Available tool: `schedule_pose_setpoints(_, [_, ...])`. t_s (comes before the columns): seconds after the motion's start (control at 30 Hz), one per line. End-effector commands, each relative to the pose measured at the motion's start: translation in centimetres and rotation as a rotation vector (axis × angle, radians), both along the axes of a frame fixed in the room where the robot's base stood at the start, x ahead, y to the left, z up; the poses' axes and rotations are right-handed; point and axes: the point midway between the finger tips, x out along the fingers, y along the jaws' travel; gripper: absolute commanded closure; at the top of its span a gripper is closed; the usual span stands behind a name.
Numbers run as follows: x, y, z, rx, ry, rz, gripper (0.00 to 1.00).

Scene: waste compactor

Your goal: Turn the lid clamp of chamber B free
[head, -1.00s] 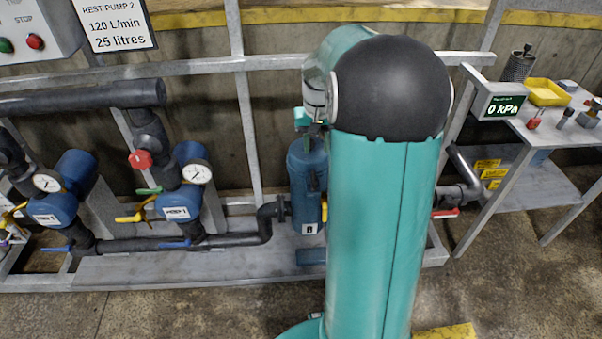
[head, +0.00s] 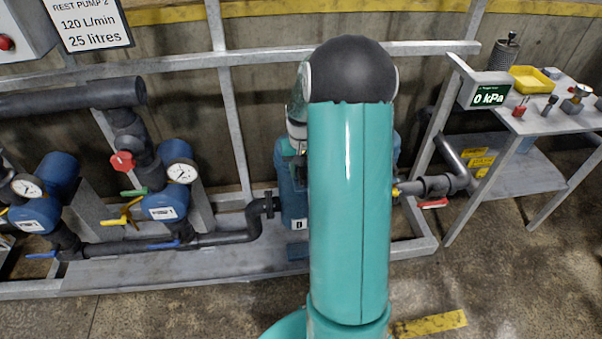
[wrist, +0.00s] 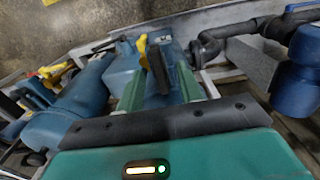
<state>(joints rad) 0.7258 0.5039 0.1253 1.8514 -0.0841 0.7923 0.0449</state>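My gripper (wrist: 160,78) shows in the wrist view as two green fingers standing apart. A blue chamber (wrist: 157,97) lies beyond and between the fingers. A dark bar-like handle (wrist: 158,66), perhaps the lid clamp, stands on it between the fingertips, with a yellow piece (wrist: 141,50) just left of it. I cannot tell whether a finger touches the handle. In the head view a blue chamber (head: 291,190) is partly hidden behind my teal arm. Its small white label is too small to read surely. My gripper and the lid are mostly hidden there.
More blue housings (wrist: 50,130) with yellow handles lie left in the wrist view. In the head view, two gauged blue pumps (head: 170,190) and dark pipes stand left. A side table (head: 545,115) with a 0 kPa display (head: 489,96) stands right. The floor in front is clear.

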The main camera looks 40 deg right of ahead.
Motion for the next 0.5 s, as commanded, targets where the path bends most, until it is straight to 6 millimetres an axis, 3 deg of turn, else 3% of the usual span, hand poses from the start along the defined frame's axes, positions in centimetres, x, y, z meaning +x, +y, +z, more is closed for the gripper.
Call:
schedule_pose_setpoints(0.2, [0.2, -0.1, -2.0, -0.001, 0.001, 0.002, 0.64])
schedule_pose_setpoints(0.47, [0.2, -0.1, -2.2, -0.002, -0.001, 0.002, 0.64])
schedule_pose_setpoints(0.5, [0.2, -0.1, -2.2, -0.001, 0.000, 0.002, 0.68])
